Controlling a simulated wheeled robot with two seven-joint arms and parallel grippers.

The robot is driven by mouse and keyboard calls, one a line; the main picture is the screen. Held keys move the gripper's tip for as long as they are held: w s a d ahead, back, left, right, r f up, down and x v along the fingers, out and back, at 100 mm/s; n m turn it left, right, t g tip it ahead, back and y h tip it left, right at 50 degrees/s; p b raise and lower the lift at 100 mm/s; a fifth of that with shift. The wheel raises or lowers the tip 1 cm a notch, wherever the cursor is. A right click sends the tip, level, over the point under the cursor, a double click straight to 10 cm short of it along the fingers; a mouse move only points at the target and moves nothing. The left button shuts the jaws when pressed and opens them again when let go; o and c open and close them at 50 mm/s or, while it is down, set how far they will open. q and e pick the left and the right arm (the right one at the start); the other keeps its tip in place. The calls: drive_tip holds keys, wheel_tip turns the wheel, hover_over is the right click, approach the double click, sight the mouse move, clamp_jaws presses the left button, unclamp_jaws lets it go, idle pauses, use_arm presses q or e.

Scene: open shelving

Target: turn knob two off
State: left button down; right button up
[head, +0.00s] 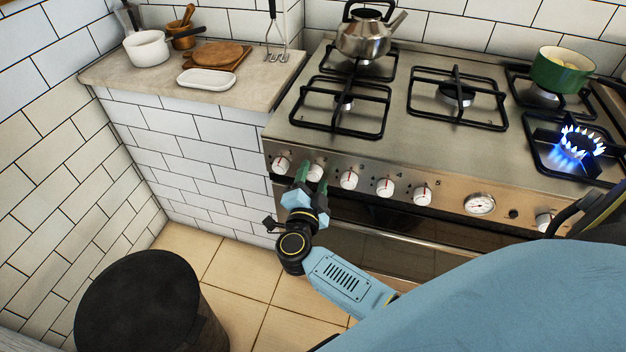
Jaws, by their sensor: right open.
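The stove's front panel has a row of white knobs with red marks. Knob two (316,169), second from the left, has its red mark roughly upright, though its lower part is hidden by my gripper. My right gripper (312,177) is open, with its green fingers right at knob two, one to its left and one below it to the right. I cannot tell whether they touch the knob. The front right burner (578,147) burns with a blue flame. My left gripper is not in view.
Knob one (281,164) and knob three (349,179) sit close on either side. A kettle (364,37) and a green pot (562,71) stand on back burners. A counter (120,77) with kitchenware is at the left. A dark bin (137,300) stands on the floor.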

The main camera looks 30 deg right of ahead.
drive_tip(key=shift+c, duration=0.5)
drive_tip(key=c, duration=0.9)
drive_tip(key=shift+f+m, duration=0.1)
drive_tip(key=shift+m, duration=0.2)
drive_tip(key=shift+m+b, duration=0.4)
drive_tip(key=shift+m, duration=0.2)
drive_tip(key=m+b, duration=0.1)
drive_tip(key=m, duration=0.1)
drive_tip(key=m+b, duration=0.1)
drive_tip(key=m, duration=0.2)
drive_tip(key=m+h+b, duration=0.1)
drive_tip(key=m+b, duration=0.1)
drive_tip(key=shift+a+f, duration=0.1)
drive_tip(key=shift+f, duration=0.2)
drive_tip(key=m+b, duration=0.3)
drive_tip(key=m, duration=0.2)
drive_tip(key=shift+h, duration=0.4)
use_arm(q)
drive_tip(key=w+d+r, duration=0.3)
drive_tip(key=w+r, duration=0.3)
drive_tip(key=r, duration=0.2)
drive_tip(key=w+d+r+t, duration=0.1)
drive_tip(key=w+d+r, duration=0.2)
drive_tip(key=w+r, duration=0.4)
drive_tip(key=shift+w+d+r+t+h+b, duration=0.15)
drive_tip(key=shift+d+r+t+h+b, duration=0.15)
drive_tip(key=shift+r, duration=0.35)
use_arm(e)
drive_tip(key=shift+w+r+m, duration=0.1)
drive_tip(key=shift+m, duration=0.5)
